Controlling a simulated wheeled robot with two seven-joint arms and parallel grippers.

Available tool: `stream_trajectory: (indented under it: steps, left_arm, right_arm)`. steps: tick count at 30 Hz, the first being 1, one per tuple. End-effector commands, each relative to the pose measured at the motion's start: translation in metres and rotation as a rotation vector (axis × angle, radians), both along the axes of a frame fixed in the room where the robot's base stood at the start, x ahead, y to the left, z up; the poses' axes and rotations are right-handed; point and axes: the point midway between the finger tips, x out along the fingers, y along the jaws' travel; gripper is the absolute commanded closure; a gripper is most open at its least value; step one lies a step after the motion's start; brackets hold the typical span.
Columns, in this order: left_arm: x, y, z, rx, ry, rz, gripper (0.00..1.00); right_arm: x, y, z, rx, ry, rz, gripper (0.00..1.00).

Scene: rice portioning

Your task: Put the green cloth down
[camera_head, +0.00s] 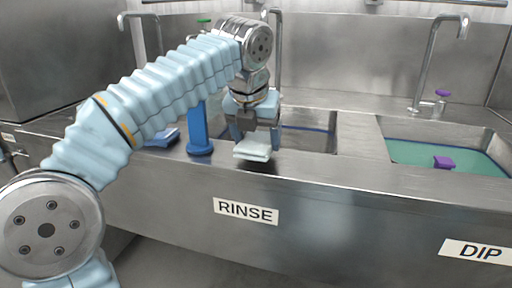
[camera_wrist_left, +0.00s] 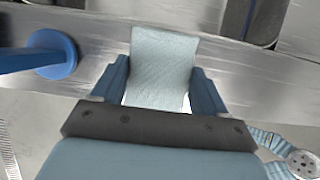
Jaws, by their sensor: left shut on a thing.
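The green cloth (camera_head: 253,150) is a pale, whitish-green folded pad at the front rim of the rinse sink (camera_head: 310,138). My left gripper (camera_head: 254,127) points down and is shut on it. In the left wrist view the cloth (camera_wrist_left: 163,60) lies between the two blue fingers (camera_wrist_left: 161,86) and reaches out past their tips. I cannot tell whether its underside touches the steel rim. My right gripper is not in view.
A blue post with a round base (camera_head: 200,147) stands just left of the cloth. A blue folded cloth (camera_head: 163,138) lies farther left on the counter. The dip sink at right holds green liquid (camera_head: 408,155) and a purple block (camera_head: 443,162). The rim between the sinks is clear.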

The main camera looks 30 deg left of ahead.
Motion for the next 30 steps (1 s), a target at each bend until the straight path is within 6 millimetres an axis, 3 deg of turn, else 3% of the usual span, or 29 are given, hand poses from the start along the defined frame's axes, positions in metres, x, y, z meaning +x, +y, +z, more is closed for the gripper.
stream_trajectory:
  steps: [3, 15, 16, 20, 30]
  left_arm:
    - [-0.001, 0.001, -0.017, 0.0, -0.002, 0.0, 0.56]
    - [-0.001, 0.001, -0.021, 0.0, -0.002, 0.001, 0.56]
    - [-0.001, 0.001, -0.02, 0.0, -0.002, 0.001, 0.22]
    - [-0.001, 0.001, -0.02, 0.0, -0.002, 0.001, 0.02]
    - [-0.002, 0.001, -0.013, 0.0, -0.004, 0.001, 0.01]
  right_arm:
    - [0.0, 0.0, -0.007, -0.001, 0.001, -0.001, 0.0]
    - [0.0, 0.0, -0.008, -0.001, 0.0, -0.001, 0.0]
    - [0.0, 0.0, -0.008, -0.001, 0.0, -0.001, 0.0]
    - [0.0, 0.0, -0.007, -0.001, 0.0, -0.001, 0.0]
    - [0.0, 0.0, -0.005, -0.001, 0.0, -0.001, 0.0]
